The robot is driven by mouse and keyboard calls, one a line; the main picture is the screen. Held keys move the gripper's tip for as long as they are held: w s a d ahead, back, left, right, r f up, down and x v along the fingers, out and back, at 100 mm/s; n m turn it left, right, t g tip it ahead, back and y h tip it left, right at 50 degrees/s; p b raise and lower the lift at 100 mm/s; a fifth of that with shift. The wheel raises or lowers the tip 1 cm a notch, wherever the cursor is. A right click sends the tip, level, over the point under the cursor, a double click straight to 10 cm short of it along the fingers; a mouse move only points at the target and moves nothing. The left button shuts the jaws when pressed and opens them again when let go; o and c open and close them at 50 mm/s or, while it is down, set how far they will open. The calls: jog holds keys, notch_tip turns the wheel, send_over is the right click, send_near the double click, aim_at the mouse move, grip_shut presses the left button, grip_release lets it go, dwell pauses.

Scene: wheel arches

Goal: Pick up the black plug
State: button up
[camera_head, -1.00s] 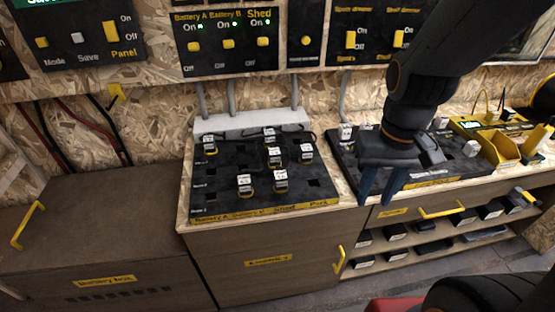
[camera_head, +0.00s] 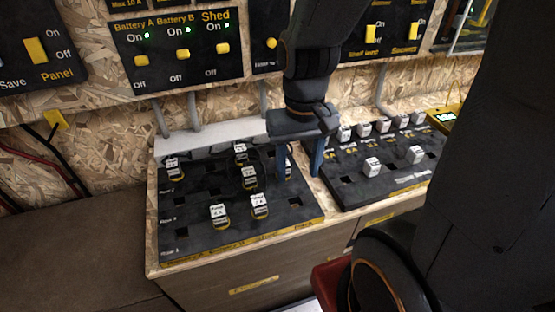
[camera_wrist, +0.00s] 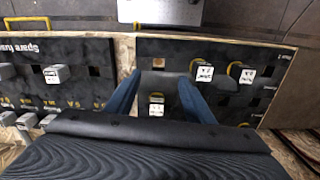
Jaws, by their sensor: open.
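Several dark plugs with white labelled tops and yellow edges stand on the left black board (camera_head: 190,232). They include plugs at the front left (camera_head: 219,216), front middle (camera_head: 260,206), centre (camera_head: 249,177), back (camera_head: 240,153) and far left (camera_head: 174,168). I cannot tell which one the task means by the black plug. My gripper (camera_head: 299,174) is open, blue fingers pointing down over the right side of this board. In the wrist view, one plug (camera_wrist: 157,105) shows between the fingers (camera_wrist: 160,82), apparently not gripped. In the head view my finger partly hides it.
A second black board (camera_head: 350,190) to the right holds several white-topped pieces. A grey cable duct (camera_head: 200,143) runs behind the left board. The switch panel (camera_head: 180,48) is on the wall above. A brown box top (camera_head: 70,235) to the left is clear.

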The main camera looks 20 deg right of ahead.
jog(key=w+m+p, duration=0.1)
jog(key=w+m, duration=0.2)
jog(key=m, duration=0.2)
jog(key=w+m+p, duration=0.2)
jog(key=w+m, duration=0.1)
jog(key=m, duration=0.3)
jog(key=w+d+f+m+p, duration=0.1)
jog(key=w+m, duration=0.3)
jog(key=m, duration=0.1)
jog(key=shift+m+p, duration=0.3)
jog(key=shift+p, duration=0.1)
jog(key=shift+f, duration=1.3)
jog(key=f, duration=0.2)
jog(key=f+p, duration=0.1)
jog(key=f, duration=0.1)
jog(key=shift+a+f, duration=0.1)
jog(key=shift+a, duration=0.3)
jog(key=shift+f, duration=0.6)
jog(key=c, duration=1.1)
